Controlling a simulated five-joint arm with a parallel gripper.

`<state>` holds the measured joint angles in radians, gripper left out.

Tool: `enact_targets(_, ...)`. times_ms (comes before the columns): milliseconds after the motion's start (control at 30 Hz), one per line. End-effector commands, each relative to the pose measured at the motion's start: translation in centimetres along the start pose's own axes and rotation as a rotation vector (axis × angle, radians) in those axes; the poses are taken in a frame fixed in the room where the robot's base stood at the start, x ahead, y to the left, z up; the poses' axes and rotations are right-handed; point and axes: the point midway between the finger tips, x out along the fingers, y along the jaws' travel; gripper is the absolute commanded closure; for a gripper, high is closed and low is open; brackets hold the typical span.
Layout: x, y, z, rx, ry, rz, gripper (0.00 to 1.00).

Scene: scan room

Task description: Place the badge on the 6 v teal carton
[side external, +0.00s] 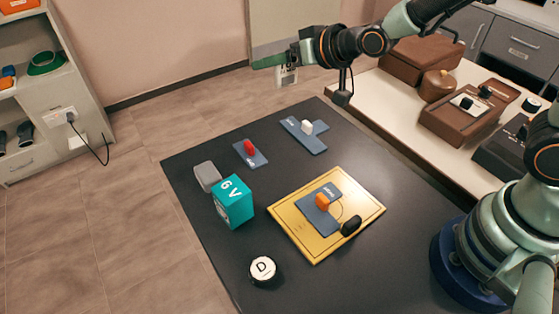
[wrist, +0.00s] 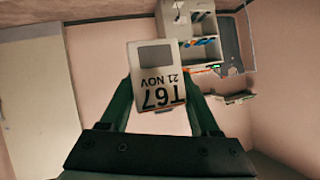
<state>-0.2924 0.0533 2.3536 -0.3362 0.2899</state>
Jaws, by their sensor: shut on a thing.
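The teal carton (side external: 235,206), marked 6 V on its top, stands on the dark table toward its left edge. My gripper (side external: 262,62) is high above the far end of the table, well apart from the carton. It is shut on the badge (side external: 287,76), a pale card hanging below the fingers. In the wrist view the badge (wrist: 158,70) sits between the two green fingers (wrist: 160,105), with a grey square and the upside-down text T67 21 NOV. No carton shows in the wrist view.
A grey block (side external: 207,175) stands just behind the carton. A round piece marked D (side external: 263,269) is in front. A yellow board (side external: 313,250) with a blue plate lies to the right. Smaller blue plates with red (side external: 249,147) and white (side external: 307,127) pieces lie behind.

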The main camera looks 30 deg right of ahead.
Motion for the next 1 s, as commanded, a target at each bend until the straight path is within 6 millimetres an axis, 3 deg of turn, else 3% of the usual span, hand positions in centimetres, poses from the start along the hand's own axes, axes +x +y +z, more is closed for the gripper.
enact_targets(167,0.7,0.4,1.2,0.0,-0.005,0.002,0.9)
enact_targets(700,5.3,2.9,9.5,0.001,-0.007,0.003,0.9)
enact_targets(1000,7.2,3.9,12.7,0.001,-0.002,0.002,0.9)
